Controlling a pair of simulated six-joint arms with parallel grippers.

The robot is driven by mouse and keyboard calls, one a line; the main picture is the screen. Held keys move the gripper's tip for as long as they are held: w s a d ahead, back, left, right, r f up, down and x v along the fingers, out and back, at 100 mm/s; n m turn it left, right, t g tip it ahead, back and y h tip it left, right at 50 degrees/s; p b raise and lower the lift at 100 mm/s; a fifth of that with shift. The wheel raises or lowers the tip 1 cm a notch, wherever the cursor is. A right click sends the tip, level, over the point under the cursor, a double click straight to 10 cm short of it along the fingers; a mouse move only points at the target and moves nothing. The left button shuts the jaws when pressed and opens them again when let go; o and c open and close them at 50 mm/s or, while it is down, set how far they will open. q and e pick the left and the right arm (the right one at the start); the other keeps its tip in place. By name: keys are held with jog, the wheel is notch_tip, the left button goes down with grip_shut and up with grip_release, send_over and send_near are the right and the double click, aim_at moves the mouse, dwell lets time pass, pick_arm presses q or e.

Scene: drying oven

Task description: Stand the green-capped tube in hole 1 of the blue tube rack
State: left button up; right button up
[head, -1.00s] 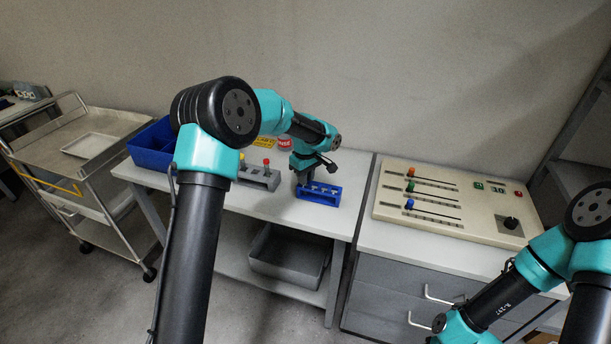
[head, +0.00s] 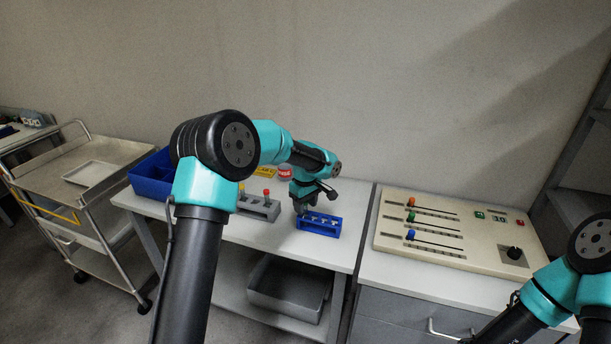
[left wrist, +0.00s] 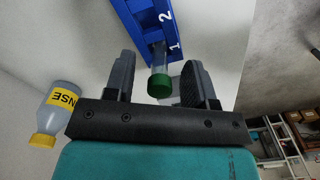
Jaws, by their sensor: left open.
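The blue tube rack (head: 320,228) stands on the white bench in the head view. In the left wrist view the rack (left wrist: 135,22) shows hole labels 1 and 2. The green-capped tube (left wrist: 160,84) is at the rack's end by label 1, its clear body running into the rack there; its cap faces my wrist. My left gripper (left wrist: 158,82) is open, with one finger on each side of the tube and a visible gap to each. In the head view the left gripper (head: 303,208) is over the rack's left end, hiding the tube. My right gripper is outside both views.
A grey rack (head: 258,208) with red- and yellow-topped tubes stands left of the blue rack. A yellow-capped rinse bottle (left wrist: 60,112) is near the gripper. A blue bin (head: 152,182) is at the bench's left. A slider panel (head: 455,232) stands to the right.

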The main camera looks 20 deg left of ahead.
pick_arm(q)
notch_tip(320, 180, up, 16)
dwell(0.5)
jog(key=shift+f, duration=0.15)
dwell(0.5)
